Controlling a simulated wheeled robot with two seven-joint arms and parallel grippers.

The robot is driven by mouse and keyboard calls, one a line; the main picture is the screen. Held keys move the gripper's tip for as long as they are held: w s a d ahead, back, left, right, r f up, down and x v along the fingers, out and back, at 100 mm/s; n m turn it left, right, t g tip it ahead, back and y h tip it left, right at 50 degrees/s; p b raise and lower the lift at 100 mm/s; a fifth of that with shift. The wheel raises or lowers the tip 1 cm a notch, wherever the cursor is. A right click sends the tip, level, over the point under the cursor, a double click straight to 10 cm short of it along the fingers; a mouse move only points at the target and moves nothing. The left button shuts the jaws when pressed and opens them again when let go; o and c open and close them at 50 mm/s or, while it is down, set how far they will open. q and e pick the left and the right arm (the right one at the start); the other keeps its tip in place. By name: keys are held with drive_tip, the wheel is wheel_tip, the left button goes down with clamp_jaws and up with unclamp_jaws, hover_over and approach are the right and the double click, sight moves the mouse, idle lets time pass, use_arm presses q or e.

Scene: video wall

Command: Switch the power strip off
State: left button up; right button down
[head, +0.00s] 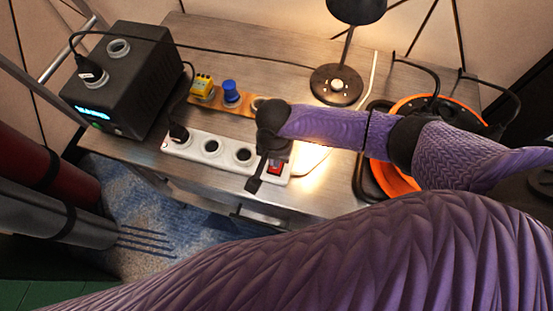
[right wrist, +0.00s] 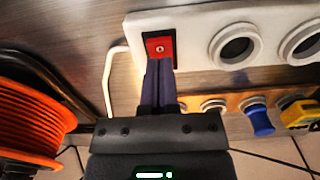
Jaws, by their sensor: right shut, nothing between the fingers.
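The white power strip (head: 212,147) lies near the front edge of the desk, with a black plug (head: 179,133) in its left end and open sockets along it. Its red switch (head: 275,168) is at the right end, partly hidden by my right gripper in the head view. My right gripper (head: 254,184) is shut and empty, pointing down at that end. In the right wrist view its closed fingers (right wrist: 160,75) reach to the lower edge of the red switch (right wrist: 159,46); I cannot tell whether they touch it. My left gripper is not in view.
A black power box (head: 125,80) with a lit display stands at the left. A wooden board (head: 217,99) with a yellow and a blue plug lies behind the strip. A black lamp (head: 337,84) stands at the back, and an orange cable reel (head: 392,178) at the right.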

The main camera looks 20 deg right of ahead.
drive_tip(key=shift+f, duration=0.5)
drive_tip(key=shift+f+b, duration=0.65)
idle(0.4)
wheel_tip(320, 180, up, 7)
drive_tip(key=p, duration=0.8)
drive_tip(key=shift+r, duration=0.2)
drive_tip(key=shift+f, duration=0.15)
